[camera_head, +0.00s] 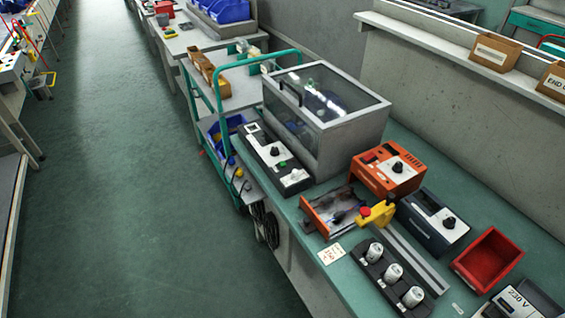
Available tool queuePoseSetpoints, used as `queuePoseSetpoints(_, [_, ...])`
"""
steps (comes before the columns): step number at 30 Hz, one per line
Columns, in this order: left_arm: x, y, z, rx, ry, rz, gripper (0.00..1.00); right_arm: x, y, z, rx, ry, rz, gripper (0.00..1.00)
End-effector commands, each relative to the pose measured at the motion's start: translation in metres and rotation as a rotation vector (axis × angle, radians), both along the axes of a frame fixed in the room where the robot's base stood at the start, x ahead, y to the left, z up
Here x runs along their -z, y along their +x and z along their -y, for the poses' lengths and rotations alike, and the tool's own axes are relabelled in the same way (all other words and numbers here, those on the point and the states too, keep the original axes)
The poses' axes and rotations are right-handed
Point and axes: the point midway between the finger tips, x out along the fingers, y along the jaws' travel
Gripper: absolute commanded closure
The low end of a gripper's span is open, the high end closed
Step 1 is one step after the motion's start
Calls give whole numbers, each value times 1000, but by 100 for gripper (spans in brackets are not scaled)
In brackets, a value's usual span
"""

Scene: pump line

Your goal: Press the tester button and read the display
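A long dark panel with a light face (262,143) lies at the left edge of the green bench, in front of a grey cabinet with a clear lid (327,108). An orange device (388,169) and a dark blue device (433,222), each with a black knob, stand nearer on the right. I cannot tell for sure which device is the tester, and no display reading is legible. Neither gripper is in view.
A red-buttoned yellow fixture (377,213), a black rack of white cylinders (390,272) and a red bin (487,260) crowd the bench. A green-framed cart (218,88) stands beyond it. The floor aisle (110,190) on the left is clear.

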Motion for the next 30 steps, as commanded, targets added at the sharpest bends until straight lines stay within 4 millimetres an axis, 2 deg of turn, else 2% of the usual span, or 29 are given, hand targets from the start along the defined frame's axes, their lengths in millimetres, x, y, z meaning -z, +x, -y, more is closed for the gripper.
queuePoseSetpoints(16, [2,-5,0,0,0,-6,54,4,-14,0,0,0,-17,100])
queuePoseSetpoints(30, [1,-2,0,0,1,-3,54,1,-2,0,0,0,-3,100])
